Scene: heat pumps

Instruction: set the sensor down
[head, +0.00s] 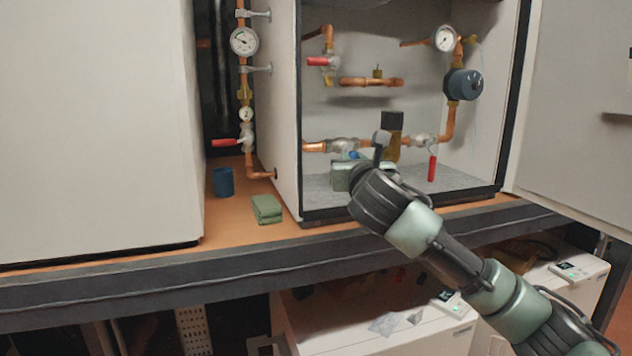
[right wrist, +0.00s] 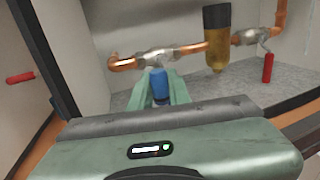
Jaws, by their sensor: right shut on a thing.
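The sensor (right wrist: 160,86) is a small blue cylinder with a paler lower part. My right gripper (right wrist: 162,92) is shut on it, and its green fingers hide its lower sides. In the head view my right gripper (head: 346,172) reaches into the open cabinet, above the grey floor, with a bit of the blue sensor (head: 351,155) showing at its top. It is in front of the lower copper pipe. Whether the sensor touches the floor cannot be told. My left gripper is not in view.
The grey cabinet floor (head: 462,178) is bare to the right. Behind stand an amber filter bowl (right wrist: 217,52) and a red-handled valve (head: 432,168).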

